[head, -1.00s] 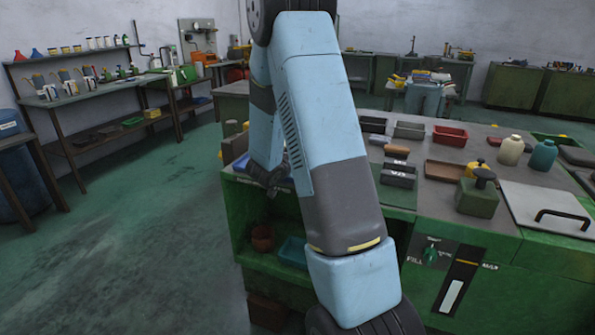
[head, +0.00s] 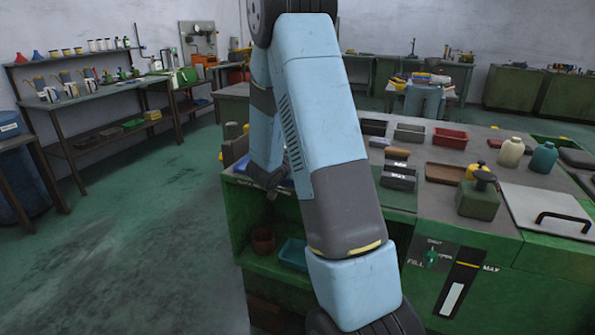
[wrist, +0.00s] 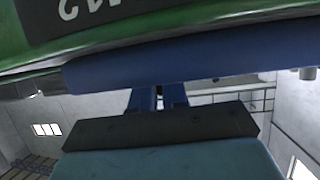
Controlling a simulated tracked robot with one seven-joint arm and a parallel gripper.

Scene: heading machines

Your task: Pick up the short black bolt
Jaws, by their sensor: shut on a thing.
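In the wrist view, the two fingers of my gripper (wrist: 159,100) stand a small gap apart and are shut on a small dark thing, only a sliver of which shows. I cannot make out its shape or confirm that it is the short black bolt. The fingertips end at a long blue edge (wrist: 200,70), which hides what lies beyond it. In the head view, my gripper (head: 266,178) is small and dark, partly behind my arm, at the left end of the green bench (head: 405,228). No bolt can be made out in the head view.
A green panel with a dark "M12" label (wrist: 95,14) shows upside down, close to the gripper. Open floor (head: 130,235) lies to the left.

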